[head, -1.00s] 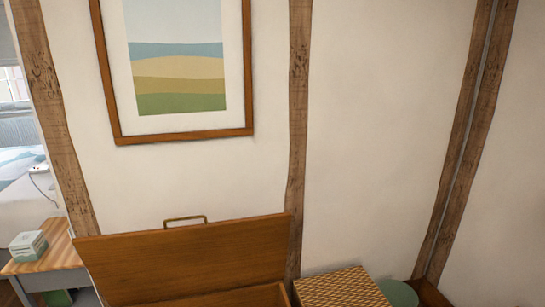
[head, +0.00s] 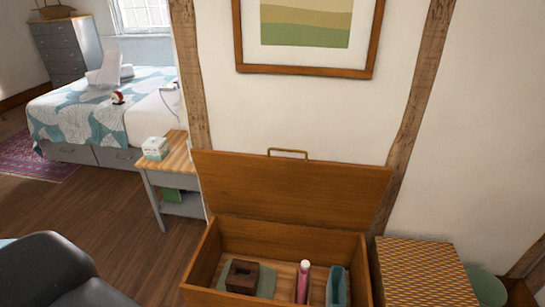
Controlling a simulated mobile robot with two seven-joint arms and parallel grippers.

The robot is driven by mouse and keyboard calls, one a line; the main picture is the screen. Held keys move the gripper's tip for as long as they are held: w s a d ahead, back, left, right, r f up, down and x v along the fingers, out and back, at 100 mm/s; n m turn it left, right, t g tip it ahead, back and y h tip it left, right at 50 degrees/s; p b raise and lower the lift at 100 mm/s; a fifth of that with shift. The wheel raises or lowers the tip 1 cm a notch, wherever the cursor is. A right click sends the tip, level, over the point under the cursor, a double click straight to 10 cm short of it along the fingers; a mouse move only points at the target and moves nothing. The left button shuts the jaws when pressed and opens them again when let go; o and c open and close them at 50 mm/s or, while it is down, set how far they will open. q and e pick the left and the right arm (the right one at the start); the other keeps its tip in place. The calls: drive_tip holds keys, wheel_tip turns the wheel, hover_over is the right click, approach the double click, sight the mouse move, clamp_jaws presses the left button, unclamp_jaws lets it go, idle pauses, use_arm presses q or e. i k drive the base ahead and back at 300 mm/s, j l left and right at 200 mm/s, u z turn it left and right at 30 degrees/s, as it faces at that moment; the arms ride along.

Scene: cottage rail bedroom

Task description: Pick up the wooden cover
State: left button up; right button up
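A dark brown wooden cover (head: 242,277), small and box-like with an opening in its top, lies inside an open wooden chest (head: 208,248) at the bottom of the view. It rests on or against a flat green item (head: 266,282). A pink bottle (head: 303,282) and a teal open holder (head: 337,288) are to its right in the chest. The chest's hinged lid (head: 295,190) stands raised against the wall, with a metal handle on its top edge. Neither of my grippers is in view.
A patterned box (head: 424,272) stands right of the chest, with a round green item (head: 487,287) beyond it. A bedside table (head: 172,178) with a tissue box (head: 155,148) stands behind left. A bed (head: 80,110) is farther back. Wood floor is open at left.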

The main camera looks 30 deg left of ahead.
sight(237, 284)
drive_tip(key=u, duration=1.2)
